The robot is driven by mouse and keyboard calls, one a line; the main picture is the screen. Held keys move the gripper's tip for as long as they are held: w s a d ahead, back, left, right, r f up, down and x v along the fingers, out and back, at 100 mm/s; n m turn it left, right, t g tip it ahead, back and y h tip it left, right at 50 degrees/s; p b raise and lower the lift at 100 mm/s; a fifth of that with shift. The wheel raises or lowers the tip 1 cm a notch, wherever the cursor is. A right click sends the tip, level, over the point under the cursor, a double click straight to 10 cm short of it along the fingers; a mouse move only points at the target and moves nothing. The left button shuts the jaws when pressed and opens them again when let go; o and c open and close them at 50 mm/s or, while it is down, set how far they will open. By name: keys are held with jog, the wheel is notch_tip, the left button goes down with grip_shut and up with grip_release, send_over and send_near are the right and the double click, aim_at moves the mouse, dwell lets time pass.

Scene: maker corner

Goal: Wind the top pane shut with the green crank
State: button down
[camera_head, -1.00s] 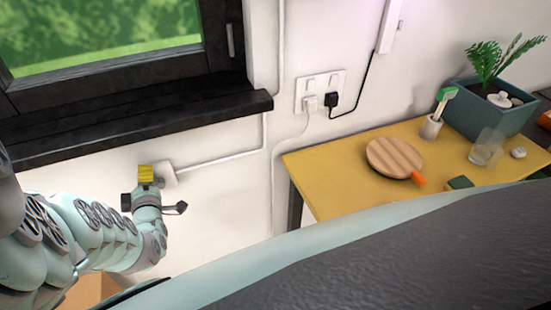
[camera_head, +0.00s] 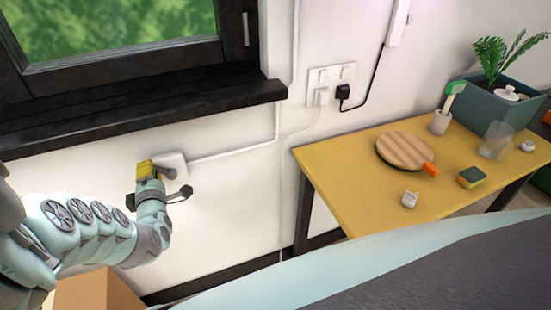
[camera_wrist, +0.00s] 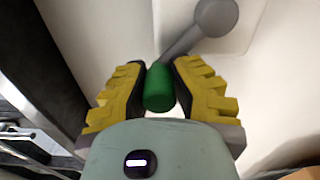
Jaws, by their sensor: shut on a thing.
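The green crank handle (camera_wrist: 159,88) stands between the two yellow-padded fingers of my gripper (camera_wrist: 160,92) in the wrist view. My gripper is shut on it. The crank's grey arm (camera_wrist: 196,34) runs from the handle up and right to a round hub on a pale wall plate (camera_wrist: 240,30). In the head view my gripper (camera_head: 148,171) is at the wall plate (camera_head: 174,160) below the window sill, and the green handle is hidden there. The window's lower pane part (camera_head: 120,40) shows green foliage behind glass in a dark frame; the top pane is out of view.
A dark sill (camera_head: 150,118) juts out above my gripper. A conduit (camera_head: 235,152) runs right from the wall plate. At right, a yellow table (camera_head: 350,185) bears a round board (camera_head: 405,150), a sponge (camera_head: 472,177) and a planter (camera_head: 500,105). A cardboard box (camera_head: 95,295) is below my arm.

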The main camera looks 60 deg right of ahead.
jog(key=shift+d+r, duration=0.1)
jog(key=c, duration=0.7)
grip_release()
jog(key=shift+d, duration=0.1)
jog(key=shift+c, duration=0.2)
jog(key=v, duration=0.7)
jog(key=shift+a, duration=0.25)
jog(key=shift+o, duration=0.3)
jog(key=shift+s, duration=0.15)
